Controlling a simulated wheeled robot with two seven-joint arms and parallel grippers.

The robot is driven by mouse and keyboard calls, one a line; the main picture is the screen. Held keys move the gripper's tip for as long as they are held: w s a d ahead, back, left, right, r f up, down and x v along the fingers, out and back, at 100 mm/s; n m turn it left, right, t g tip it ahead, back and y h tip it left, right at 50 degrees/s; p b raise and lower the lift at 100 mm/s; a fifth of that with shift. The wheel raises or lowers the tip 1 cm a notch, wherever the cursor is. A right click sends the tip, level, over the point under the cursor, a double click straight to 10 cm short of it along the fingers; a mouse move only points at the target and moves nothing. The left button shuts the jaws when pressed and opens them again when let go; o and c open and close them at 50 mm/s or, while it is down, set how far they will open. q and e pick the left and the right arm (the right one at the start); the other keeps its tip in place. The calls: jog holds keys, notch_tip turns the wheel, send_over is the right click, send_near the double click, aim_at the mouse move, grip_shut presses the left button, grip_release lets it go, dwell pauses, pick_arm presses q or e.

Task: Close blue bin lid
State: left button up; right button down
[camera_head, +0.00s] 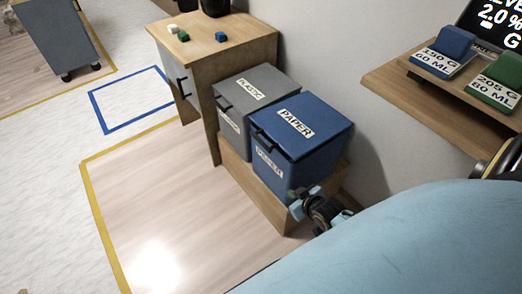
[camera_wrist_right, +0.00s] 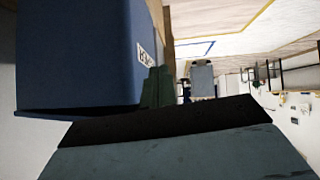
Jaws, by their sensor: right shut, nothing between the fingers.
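The blue bin (camera_head: 310,172) labelled PAPER stands on a low wooden stand. Its blue lid (camera_head: 322,112) lies over the top, with a dark handle at the front edge; I cannot tell whether a small gap is left under it. My right gripper (camera_head: 300,203) is shut and empty, low beside the bin's front right corner. In the right wrist view the blue bin (camera_wrist_right: 75,50) fills the upper left, close to the gripper fingers (camera_wrist_right: 155,88). I cannot tell whether they touch it. My left gripper is not in view.
A grey bin (camera_head: 256,82) labelled PLASTIC stands left of the blue one, its lid down. A wooden cabinet (camera_head: 240,50) with small blocks is behind. A wall shelf (camera_head: 400,78) with blue and green blocks is at right.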

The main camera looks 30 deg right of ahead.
jog(key=w+r+t+b, duration=0.3)
jog(key=w+r, duration=0.3)
jog(key=r, duration=0.3)
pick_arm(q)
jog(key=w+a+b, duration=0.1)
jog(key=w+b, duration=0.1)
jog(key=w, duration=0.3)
pick_arm(e)
notch_tip(320, 180, up, 5)
jog(key=t+y+b, duration=0.1)
jog(key=t+b, duration=0.1)
jog(key=b, duration=0.1)
send_over(263, 144)
notch_tip(263, 144, down, 4)
jog(key=shift+r+n+b, duration=0.25)
jog(key=shift+n+b, duration=0.15)
jog(key=shift+b, duration=0.45)
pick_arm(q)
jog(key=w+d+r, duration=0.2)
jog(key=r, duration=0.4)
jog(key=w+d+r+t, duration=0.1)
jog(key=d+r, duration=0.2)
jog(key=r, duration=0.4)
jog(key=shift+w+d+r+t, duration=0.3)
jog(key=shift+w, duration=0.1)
pick_arm(e)
jog(key=shift+f, duration=0.35)
